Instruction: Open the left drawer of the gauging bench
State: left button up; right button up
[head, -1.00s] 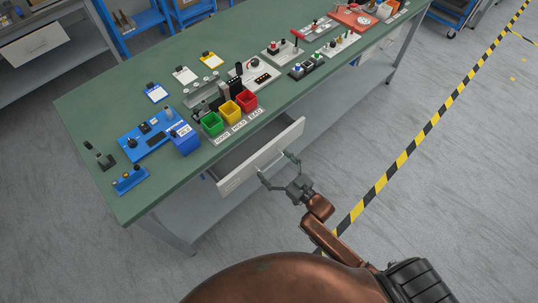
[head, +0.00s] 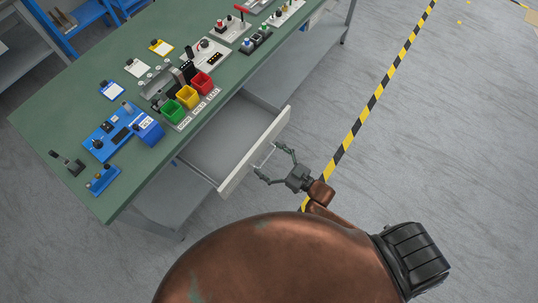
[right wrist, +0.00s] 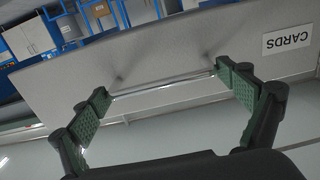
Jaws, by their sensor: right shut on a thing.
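The drawer (head: 234,176) of the gauging bench (head: 40,118) is pulled well out, and its grey inside shows empty. The thin bar handle (right wrist: 165,85) runs across the front between my finger pads. My right gripper (head: 268,160) is at the handle, its two fingers at the handle's two ends, and is shut on it. My left gripper is not in view.
Green, yellow and red bins (head: 186,96) stand on the bench top above the drawer, beside a blue box (head: 149,130) and several fixtures. Yellow-black floor tape (head: 372,100) runs to the right. The floor in front of the drawer is clear.

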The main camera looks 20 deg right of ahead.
jog(key=o, duration=1.4)
jog(key=shift+c, duration=0.2)
jog(key=v, duration=1.2)
